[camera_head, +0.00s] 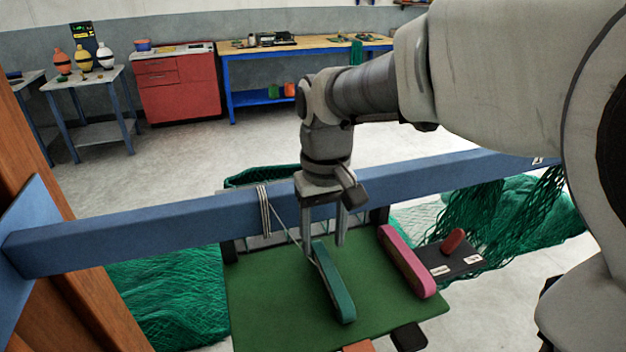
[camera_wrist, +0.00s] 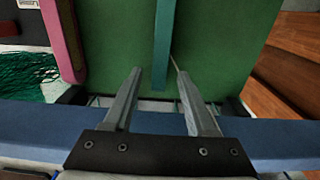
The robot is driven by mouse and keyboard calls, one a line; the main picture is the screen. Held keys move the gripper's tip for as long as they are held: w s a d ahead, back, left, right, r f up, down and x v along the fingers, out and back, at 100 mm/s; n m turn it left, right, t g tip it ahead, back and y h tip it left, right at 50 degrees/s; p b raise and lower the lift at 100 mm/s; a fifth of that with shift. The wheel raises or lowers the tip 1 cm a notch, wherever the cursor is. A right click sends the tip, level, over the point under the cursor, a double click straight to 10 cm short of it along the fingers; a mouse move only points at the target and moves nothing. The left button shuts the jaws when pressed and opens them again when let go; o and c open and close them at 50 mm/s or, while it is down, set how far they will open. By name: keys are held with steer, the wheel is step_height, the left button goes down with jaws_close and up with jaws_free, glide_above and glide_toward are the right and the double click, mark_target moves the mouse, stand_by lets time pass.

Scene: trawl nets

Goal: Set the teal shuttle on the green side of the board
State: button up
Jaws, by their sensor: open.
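The teal shuttle (camera_head: 333,284) lies lengthwise on the green board (camera_head: 270,300); it also shows in the wrist view (camera_wrist: 163,42). The green board fills the upper middle of the wrist view (camera_wrist: 225,40). My gripper (camera_head: 325,243) is above the shuttle's far end, fingers pointing down. In the wrist view my gripper (camera_wrist: 159,72) is open and empty, with the shuttle's end showing between and beyond the fingertips. A thin cord (camera_head: 292,235) runs from a wrapped band on the blue beam towards the shuttle. Contact between fingers and shuttle cannot be told.
A blue beam (camera_head: 150,237) crosses behind the board, close to my gripper. A pink bar (camera_head: 407,262) lies along the board's right side. Beside it, a dark panel (camera_head: 470,262) holds a red-brown piece (camera_head: 453,240). Green netting (camera_head: 175,300) hangs on both sides.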

mark_target(323, 255)
step_height(323, 255, up, 7)
steer(key=s+d+f+m+t, duration=0.2)
steer(key=s+d+t, duration=0.3)
steer(key=s+d, duration=0.5)
steer(key=shift+s+d+f+m+t+p, duration=0.35)
steer(key=shift+s+m, duration=0.25)
steer(key=shift+s, duration=0.6)
stand_by(0.3)
